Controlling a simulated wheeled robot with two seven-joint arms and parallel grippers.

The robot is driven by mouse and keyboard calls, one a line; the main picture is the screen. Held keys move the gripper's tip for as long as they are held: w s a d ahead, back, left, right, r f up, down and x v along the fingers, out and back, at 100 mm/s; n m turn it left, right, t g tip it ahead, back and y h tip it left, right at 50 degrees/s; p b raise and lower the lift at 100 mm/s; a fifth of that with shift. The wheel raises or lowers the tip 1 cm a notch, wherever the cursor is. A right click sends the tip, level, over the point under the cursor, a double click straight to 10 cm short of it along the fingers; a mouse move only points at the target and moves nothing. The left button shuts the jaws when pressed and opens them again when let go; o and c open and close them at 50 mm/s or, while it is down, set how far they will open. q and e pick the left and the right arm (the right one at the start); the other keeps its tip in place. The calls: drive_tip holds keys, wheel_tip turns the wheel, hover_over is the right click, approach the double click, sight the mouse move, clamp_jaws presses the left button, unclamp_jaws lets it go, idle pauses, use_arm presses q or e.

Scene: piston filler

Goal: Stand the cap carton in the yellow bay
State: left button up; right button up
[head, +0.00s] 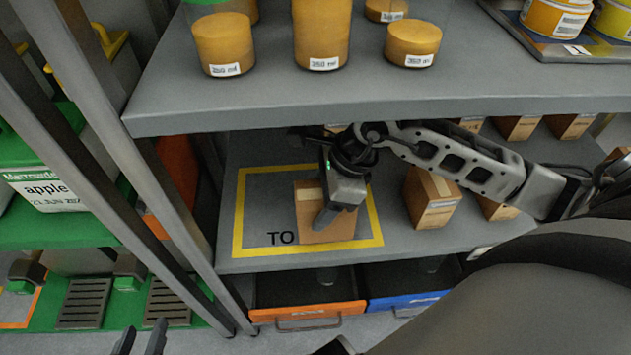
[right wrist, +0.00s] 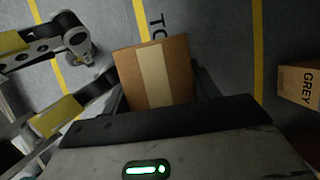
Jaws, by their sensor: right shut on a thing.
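The cap carton (head: 309,212) is a brown box with a paler tape strip. It appears upright inside the yellow-outlined bay (head: 238,220), in its right part near the front line. My right gripper (head: 327,212) is shut on it from above; it also shows in the right wrist view (right wrist: 158,95), where the carton (right wrist: 153,72) sits between the fingers and between two yellow lines. I cannot tell whether its base touches the shelf. My left gripper (head: 140,342) is open and empty at the bottom left, below the shelf and away from the carton.
Another carton (head: 431,197) stands right of the bay; a carton marked GREY (right wrist: 300,84) shows in the right wrist view. An upper shelf (head: 290,105) with orange-filled jars overhangs. A rack post (head: 110,170) stands left. Orange (head: 308,311) and blue (head: 405,300) bins sit below.

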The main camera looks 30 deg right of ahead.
drive_tip(key=shift+w+d+f, duration=0.45)
drive_tip(key=shift+w+f, duration=0.15)
drive_tip(key=shift+w, duration=0.35)
drive_tip(key=shift+w+d+f, duration=0.4)
drive_tip(key=shift+w+f, duration=0.2)
drive_tip(key=shift+w, duration=0.3)
drive_tip(key=shift+w+d+f, duration=0.45)
drive_tip(key=shift+w+f, duration=0.15)
drive_tip(key=shift+w, duration=0.35)
drive_tip(key=o, duration=1.1)
use_arm(q)
drive_tip(key=shift+w, duration=0.2)
use_arm(e)
drive_tip(key=shift+d+r, duration=0.1)
drive_tip(key=shift+r, duration=0.2)
use_arm(q)
drive_tip(key=shift+b, duration=0.4)
use_arm(e)
drive_tip(key=shift+s+d+r, duration=0.4)
drive_tip(key=shift+s+d, duration=0.55)
drive_tip(key=shift+d, duration=1)
drive_tip(key=shift+s+d+r, duration=0.35)
drive_tip(key=shift+s+d, duration=0.65)
drive_tip(key=shift+d, duration=0.9)
drive_tip(key=shift+s+d+r, duration=0.4)
drive_tip(key=shift+s+d, duration=0.55)
drive_tip(key=shift+d, duration=1)
